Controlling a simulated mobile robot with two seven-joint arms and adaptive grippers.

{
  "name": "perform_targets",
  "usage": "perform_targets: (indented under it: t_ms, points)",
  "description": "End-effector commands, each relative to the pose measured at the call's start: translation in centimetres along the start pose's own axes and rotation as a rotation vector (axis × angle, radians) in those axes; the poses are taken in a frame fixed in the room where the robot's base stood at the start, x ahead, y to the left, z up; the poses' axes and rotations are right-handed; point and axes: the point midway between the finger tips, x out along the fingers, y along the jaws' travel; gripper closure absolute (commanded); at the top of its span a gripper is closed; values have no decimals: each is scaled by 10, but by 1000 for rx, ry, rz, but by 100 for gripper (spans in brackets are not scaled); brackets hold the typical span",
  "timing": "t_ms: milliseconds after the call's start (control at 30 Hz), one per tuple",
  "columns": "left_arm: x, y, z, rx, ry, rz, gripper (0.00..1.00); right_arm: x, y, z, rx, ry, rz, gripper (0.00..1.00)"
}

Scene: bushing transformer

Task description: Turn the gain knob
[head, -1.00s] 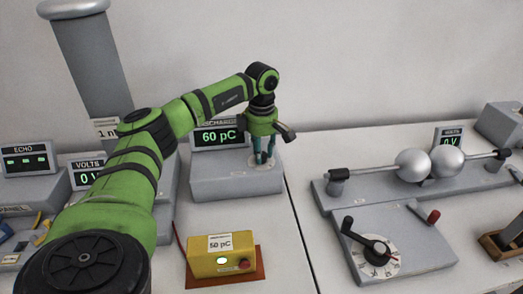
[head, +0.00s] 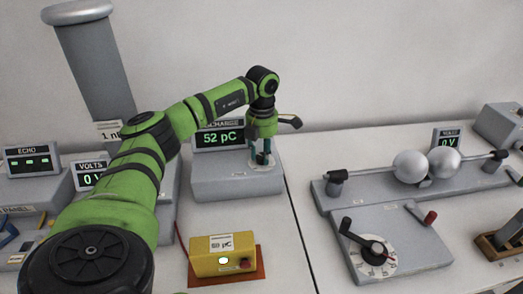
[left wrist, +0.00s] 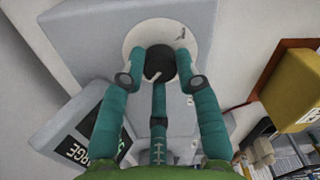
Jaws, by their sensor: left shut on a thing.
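The gain knob (left wrist: 160,64) is a black round knob with a pale pointer line on a white dial. It sits on the top of the grey discharge meter (head: 215,184), whose display (head: 218,138) reads 52 pC. My left gripper (head: 262,160) points straight down on the dial. In the left wrist view its teal fingers (left wrist: 160,75) are closed around the knob, with a third finger nearer the camera. In the head view the fingers hide the knob. My right gripper does not show.
A yellow box (head: 222,255) labelled 50 pC stands on an orange mat in front of the meter. On the right are a sphere gap (head: 428,166) and a dial panel with a black handle (head: 372,250). A volts display (head: 93,176) is at left.

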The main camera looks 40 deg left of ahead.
Motion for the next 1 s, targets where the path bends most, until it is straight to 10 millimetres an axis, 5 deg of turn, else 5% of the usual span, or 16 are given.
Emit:
perform_targets:
  t_ms: [500,1000]
  points:
    - [0,-1,1,-360,-3,-2,100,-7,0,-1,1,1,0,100]
    - [0,0,1,-440,-4,-1,100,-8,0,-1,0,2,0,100]
